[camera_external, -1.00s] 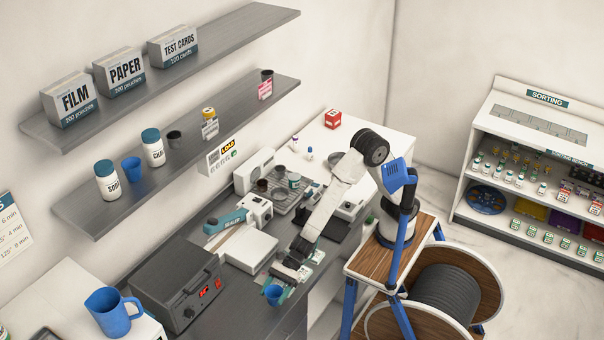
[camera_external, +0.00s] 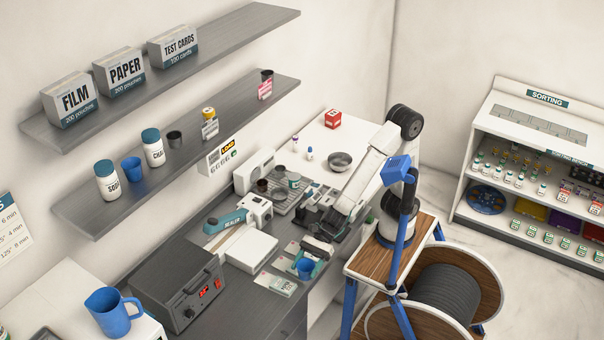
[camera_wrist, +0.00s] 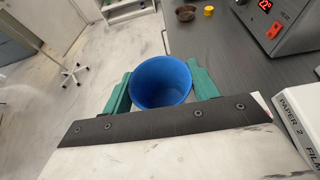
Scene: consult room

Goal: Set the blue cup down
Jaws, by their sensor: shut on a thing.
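The blue cup (camera_external: 305,267) is held between the green fingers of my gripper (camera_external: 312,257), near the front edge of the dark counter (camera_external: 235,296). In the wrist view the blue cup (camera_wrist: 160,84) is seen from above, its open mouth showing, with a green finger of my gripper (camera_wrist: 161,92) touching each side. The cup overlaps the counter's edge in that view, with the pale floor to its left. I cannot tell whether its bottom touches anything.
Flat cards (camera_external: 277,284) lie beside the cup. A blue jug (camera_external: 113,312) stands at front left; another blue cup (camera_external: 131,170) sits on the lower shelf.

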